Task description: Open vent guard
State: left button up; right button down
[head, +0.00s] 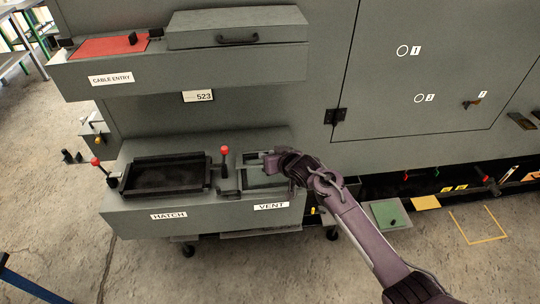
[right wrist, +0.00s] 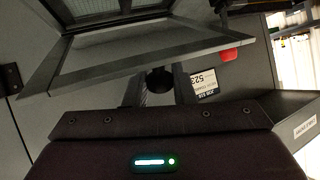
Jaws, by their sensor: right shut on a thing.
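The vent (head: 240,186) is a small grey-framed unit on the lower ledge, above the VENT label (head: 271,206). My right gripper (head: 272,160) is at its upper right and hides part of it. In the right wrist view, a grey guard frame (right wrist: 95,75) with a dark mesh panel stands just beyond the fingers. The right fingers (right wrist: 160,88) are shut on a round black knob (right wrist: 160,79) at the frame's edge. I cannot tell exactly how far the guard is tilted. My left gripper is not in view.
A red-knobbed lever (head: 224,151) stands just left of the vent. The black hatch tray (head: 125,190) with another red-knobbed lever (head: 96,162) lies further left. An upper ledge (head: 180,70) with a red cable entry panel (head: 110,46) overhangs behind.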

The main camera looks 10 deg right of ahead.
jog(key=shift+w+r+g+p, duration=0.3)
jog(key=shift+w+r+p, duration=0.15)
jog(key=shift+r, duration=0.1)
jog(key=c, duration=1.3)
grip_release()
jog(key=v, duration=0.7)
jog(key=shift+s+r+b, duration=0.25)
jog(key=shift+b, duration=0.15)
jog(key=shift+c, duration=0.2)
